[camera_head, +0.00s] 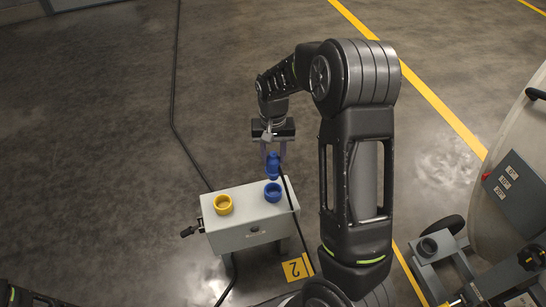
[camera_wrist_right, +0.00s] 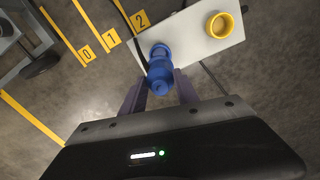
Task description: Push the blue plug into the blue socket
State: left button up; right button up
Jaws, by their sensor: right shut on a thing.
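My right gripper (camera_head: 274,160) is shut on the blue plug (camera_head: 272,170) and points down. The plug is upright, just over the blue socket (camera_head: 272,192), at the right of the grey box's top. In the head view the plug's lower end shows close to the socket's rim; I cannot tell whether they touch. In the right wrist view the blue plug (camera_wrist_right: 160,72) sits between the fingers (camera_wrist_right: 157,90) and largely hides the socket behind it. My left gripper is not in view.
A yellow socket (camera_head: 223,204) stands on the grey box (camera_head: 248,222), left of the blue one; it also shows in the right wrist view (camera_wrist_right: 220,25). A black cable runs close by the box. A yellow floor marker "2" (camera_head: 297,268) lies in front. Floor to the left is mostly clear.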

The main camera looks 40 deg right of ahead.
aim_at(273, 171)
jog(key=shift+f, duration=0.15)
jog(key=shift+f+b, duration=2.35)
jog(key=shift+f, duration=0.3)
jog(key=shift+r, duration=0.15)
jog(key=shift+f, duration=0.65)
jog(key=shift+f+b, duration=0.4)
jog(key=shift+f, duration=0.05)
jog(key=shift+f, duration=0.1)
jog(key=shift+f+b, duration=0.7)
jog(key=shift+f, duration=0.4)
